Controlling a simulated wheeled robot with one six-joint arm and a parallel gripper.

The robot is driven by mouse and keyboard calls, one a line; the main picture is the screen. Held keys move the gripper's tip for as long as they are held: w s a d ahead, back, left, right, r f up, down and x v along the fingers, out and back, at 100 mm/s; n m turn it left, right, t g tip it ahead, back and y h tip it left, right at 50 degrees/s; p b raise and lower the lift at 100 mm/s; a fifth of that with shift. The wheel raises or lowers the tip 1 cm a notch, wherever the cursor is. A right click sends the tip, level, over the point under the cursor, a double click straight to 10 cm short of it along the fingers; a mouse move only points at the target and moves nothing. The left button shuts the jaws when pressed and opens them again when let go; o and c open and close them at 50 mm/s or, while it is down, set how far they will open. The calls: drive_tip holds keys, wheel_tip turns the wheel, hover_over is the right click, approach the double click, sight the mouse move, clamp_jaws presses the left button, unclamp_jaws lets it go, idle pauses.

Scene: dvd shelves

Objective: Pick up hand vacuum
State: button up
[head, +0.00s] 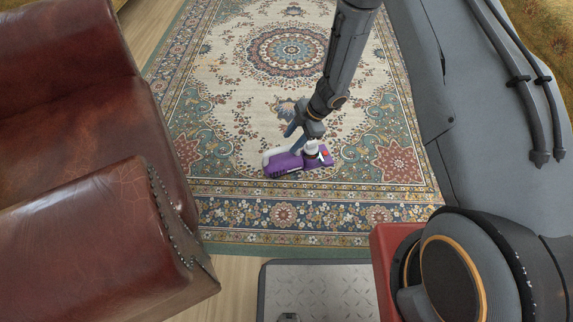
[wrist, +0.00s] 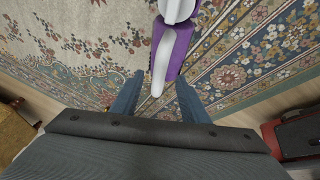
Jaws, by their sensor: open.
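The hand vacuum (head: 284,165) is purple and white and lies on the patterned rug in the head view, below the end of my arm. In the wrist view the hand vacuum (wrist: 172,48) is at the top centre, with its white part pointing down toward the space between my fingers. My gripper (head: 296,127) is over the rug close to the vacuum, and its blue-grey fingers are apart in the wrist view (wrist: 157,90). Nothing is held between them. In the head view my arm's end partly covers the vacuum's upper edge.
A brown leather armchair (head: 95,190) stands at the left, beside the rug (head: 240,100). Wooden floor (head: 235,280) shows at the front. The rug around the vacuum is clear. A mustard-coloured piece of furniture (head: 545,35) is at the upper right.

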sight(287, 147)
drive_tip(key=b+x, duration=0.3)
drive_tip(key=x, duration=0.3)
drive_tip(key=shift+w+f, duration=0.15)
drive_tip(key=shift+f, duration=0.15)
drive_tip(key=shift+r, duration=0.1)
clamp_jaws()
